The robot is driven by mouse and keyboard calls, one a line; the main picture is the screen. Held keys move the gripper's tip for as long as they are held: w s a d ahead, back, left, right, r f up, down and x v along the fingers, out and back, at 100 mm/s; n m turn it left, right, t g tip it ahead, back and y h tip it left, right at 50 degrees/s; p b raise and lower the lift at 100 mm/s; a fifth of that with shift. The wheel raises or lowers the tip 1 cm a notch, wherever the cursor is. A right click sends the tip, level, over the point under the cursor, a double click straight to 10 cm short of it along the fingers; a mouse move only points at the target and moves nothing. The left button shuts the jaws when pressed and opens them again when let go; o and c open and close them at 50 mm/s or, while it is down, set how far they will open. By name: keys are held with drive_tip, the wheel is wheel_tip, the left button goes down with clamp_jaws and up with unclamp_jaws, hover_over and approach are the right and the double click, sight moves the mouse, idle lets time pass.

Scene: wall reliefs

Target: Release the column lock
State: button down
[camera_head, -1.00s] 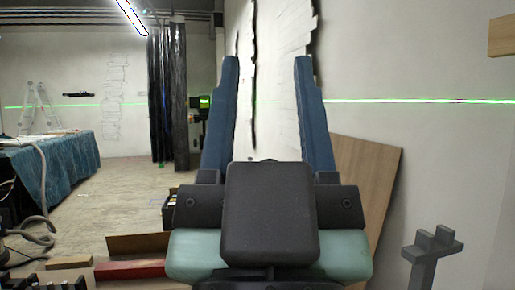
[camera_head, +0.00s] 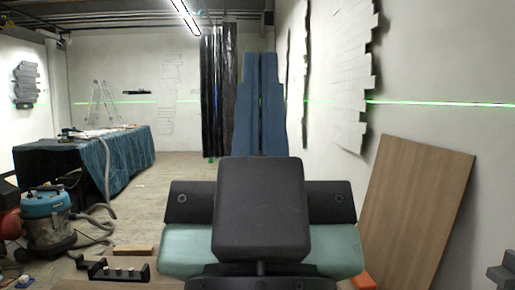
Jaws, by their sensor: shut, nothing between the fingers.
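My gripper (camera_head: 259,58) is in the middle of the head view, pointing away and upward. Its two long blue fingers stand side by side, shut, with only a thin dark line between them and nothing held. A dark padded block and pale green body parts of mine fill the lower middle and hide what lies behind them. I cannot make out a column lock anywhere in this view.
A brown board (camera_head: 417,215) leans on the right wall, with white reliefs (camera_head: 337,80) above. A blue-draped table (camera_head: 85,165) and a teal vacuum cleaner (camera_head: 47,222) with a hose stand left. Open floor (camera_head: 175,190) lies between table and curtain (camera_head: 217,90).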

wheel_tip(320, 180, up, 30)
drive_tip(key=p, duration=2.9)
drive_tip(key=shift+a, duration=0.1)
